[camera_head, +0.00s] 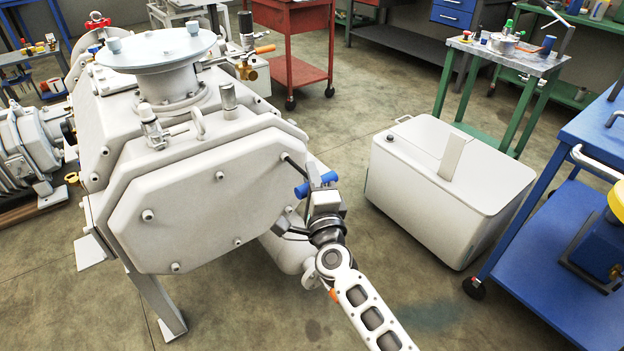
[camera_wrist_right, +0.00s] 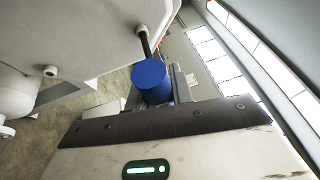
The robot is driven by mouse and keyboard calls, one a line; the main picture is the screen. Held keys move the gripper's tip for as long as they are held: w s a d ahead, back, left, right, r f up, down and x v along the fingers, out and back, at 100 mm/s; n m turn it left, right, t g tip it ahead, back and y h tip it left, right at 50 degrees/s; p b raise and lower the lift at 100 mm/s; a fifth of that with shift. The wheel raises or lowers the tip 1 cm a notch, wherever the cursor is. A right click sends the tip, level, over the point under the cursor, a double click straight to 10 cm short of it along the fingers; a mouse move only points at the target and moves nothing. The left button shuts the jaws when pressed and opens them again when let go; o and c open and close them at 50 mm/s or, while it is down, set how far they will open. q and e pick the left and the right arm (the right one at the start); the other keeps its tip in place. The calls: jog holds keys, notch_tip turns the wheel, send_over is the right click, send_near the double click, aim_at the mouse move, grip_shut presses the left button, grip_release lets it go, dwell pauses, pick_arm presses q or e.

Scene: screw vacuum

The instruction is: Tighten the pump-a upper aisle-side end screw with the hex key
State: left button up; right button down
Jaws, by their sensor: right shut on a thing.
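The white pump (camera_head: 190,140) stands at the left in the head view, with several screws on its octagonal end plate (camera_head: 205,220). My right gripper (camera_head: 318,184) is shut on the blue handle of the hex key (camera_head: 301,190), to the right of the plate. The key's dark shaft runs up and left to the plate's upper right corner, where the end screw (camera_head: 284,156) sits. In the right wrist view the blue handle (camera_wrist_right: 152,77) stands between the fingers and the shaft reaches the plate's edge (camera_wrist_right: 100,35). I cannot tell whether the tip is seated. My left gripper is out of view.
A white box-shaped unit (camera_head: 450,190) stands on the floor right of my arm. A blue cart (camera_head: 545,225) is at the right edge. A green-legged table (camera_head: 500,55) and a red cart (camera_head: 300,45) stand behind. Floor between pump and white unit is clear.

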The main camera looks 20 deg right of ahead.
jog(key=shift+a+r, duration=0.1)
jog(key=shift+r, duration=0.05)
jog(key=shift+s+d+p, duration=0.2)
jog(key=shift+s+d, duration=0.1)
jog(key=shift+s, duration=0.45)
jog(key=shift+s+d+p, duration=0.2)
jog(key=shift+s+d, duration=0.1)
jog(key=shift+s, duration=0.5)
jog(key=shift+s+d+p, duration=0.2)
jog(key=shift+s+d, duration=0.1)
jog(key=shift+s, duration=0.45)
